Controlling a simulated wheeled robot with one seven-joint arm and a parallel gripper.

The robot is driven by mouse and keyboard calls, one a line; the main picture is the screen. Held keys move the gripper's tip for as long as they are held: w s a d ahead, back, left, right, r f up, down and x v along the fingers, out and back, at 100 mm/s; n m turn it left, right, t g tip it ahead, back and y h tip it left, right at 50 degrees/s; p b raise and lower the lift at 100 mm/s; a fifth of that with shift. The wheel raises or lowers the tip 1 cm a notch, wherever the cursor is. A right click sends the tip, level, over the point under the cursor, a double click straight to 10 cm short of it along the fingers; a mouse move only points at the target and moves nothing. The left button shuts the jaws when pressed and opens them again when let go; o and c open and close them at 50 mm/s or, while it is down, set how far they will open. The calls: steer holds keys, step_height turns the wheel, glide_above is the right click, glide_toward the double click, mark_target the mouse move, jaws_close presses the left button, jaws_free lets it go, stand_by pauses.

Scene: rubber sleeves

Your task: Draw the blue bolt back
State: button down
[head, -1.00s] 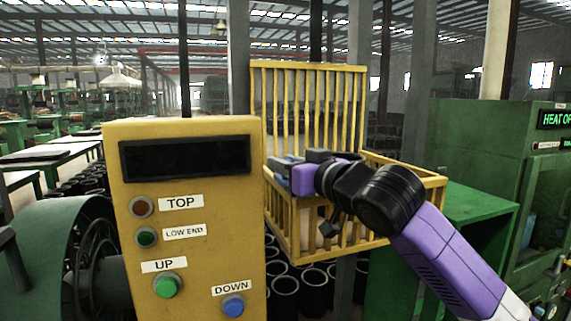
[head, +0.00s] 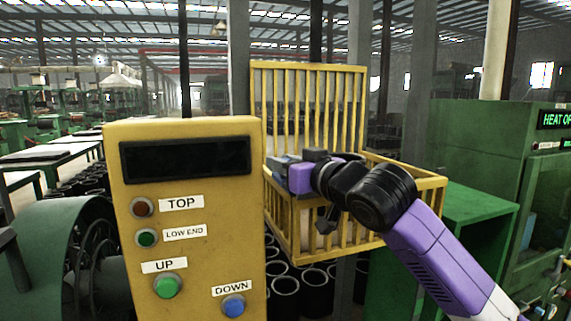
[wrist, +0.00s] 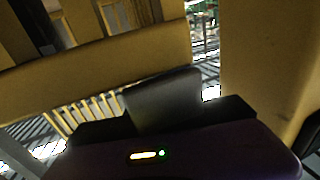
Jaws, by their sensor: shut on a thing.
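My gripper (head: 284,168) is at the left side of the yellow barred cage (head: 283,236), at the height of its upper rail. It is shut on the blue bolt, of which I can make out little. A small blue-grey patch shows at the fingers in the head view, but I cannot separate bolt from fingers there. In the wrist view a dark grey block (wrist: 165,100) stands in front of the purple gripper body, against a yellow rail (wrist: 95,75). How far the bolt is drawn cannot be told.
A yellow control panel (head: 190,260) with TOP, LOW END, UP and DOWN buttons stands close in front, left of the cage. Black rubber sleeves (head: 315,278) stand on the floor below. A green machine (head: 490,155) is at the right.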

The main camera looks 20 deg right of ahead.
steer(key=shift+w+r, duration=0.1)
steer(key=shift+w, duration=1.8)
steer(key=c, duration=1.1)
jaws_free()
steer(key=shift+w, duration=0.15)
steer(key=shift+c, duration=0.2)
steer(key=b+v, duration=0.2)
steer(key=v, duration=0.6)
